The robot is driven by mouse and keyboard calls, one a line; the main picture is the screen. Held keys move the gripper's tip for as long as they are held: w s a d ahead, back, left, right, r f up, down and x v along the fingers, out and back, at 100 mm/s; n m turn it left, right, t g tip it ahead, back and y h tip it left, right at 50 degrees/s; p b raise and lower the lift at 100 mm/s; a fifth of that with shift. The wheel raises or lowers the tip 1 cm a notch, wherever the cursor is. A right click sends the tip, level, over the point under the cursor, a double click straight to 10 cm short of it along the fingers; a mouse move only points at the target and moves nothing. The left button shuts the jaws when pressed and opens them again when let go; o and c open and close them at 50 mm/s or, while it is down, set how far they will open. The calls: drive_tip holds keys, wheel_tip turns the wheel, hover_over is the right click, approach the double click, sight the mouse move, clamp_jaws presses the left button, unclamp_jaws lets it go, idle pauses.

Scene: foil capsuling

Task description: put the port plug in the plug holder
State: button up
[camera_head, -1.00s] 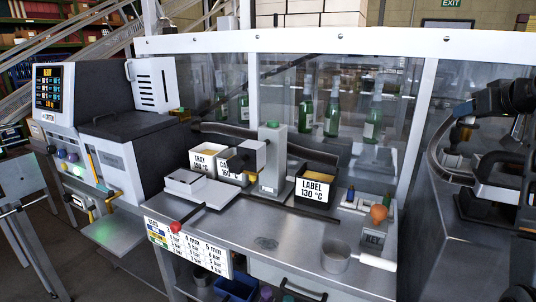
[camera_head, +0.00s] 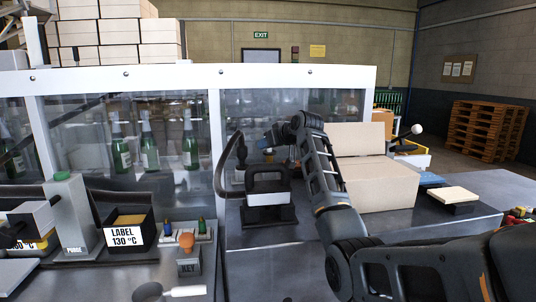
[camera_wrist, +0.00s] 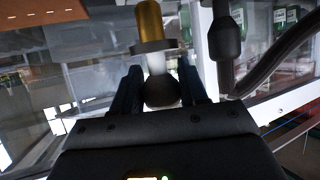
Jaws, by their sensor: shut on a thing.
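My gripper (camera_wrist: 160,86) is shut on a plug with a dark round knob, a pale stem, a grey flange and a gold cylinder (camera_wrist: 150,22); I take this for the port plug. The knob sits between the two dark fingers and the gold end points away from the gripper. In the head view my gripper (camera_head: 277,136) is raised above the bench, near the clear guard panel; the plug there is small and unclear. A small rack (camera_head: 200,239) with a blue and a green piece stands on the bench at lower left. I cannot tell whether it is the plug holder.
A black device with a curved hose (camera_head: 268,187) stands below my gripper. A LABEL 130 °C box (camera_head: 125,237), a PURGE post (camera_head: 68,220) and an orange-topped KEY block (camera_head: 188,264) stand left. A cardboard box (camera_head: 375,183) is right of my arm.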

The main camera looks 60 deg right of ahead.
sight(269, 156)
drive_tip(key=shift+w+d+f, duration=0.3)
drive_tip(key=shift+w+f, duration=0.1)
drive_tip(key=shift+f+p, duration=0.65)
drive_tip(key=shift+f, duration=1.3)
drive_tip(key=shift+f, duration=0.1)
drive_tip(key=shift+f, duration=0.1)
drive_tip(key=o, duration=1.1)
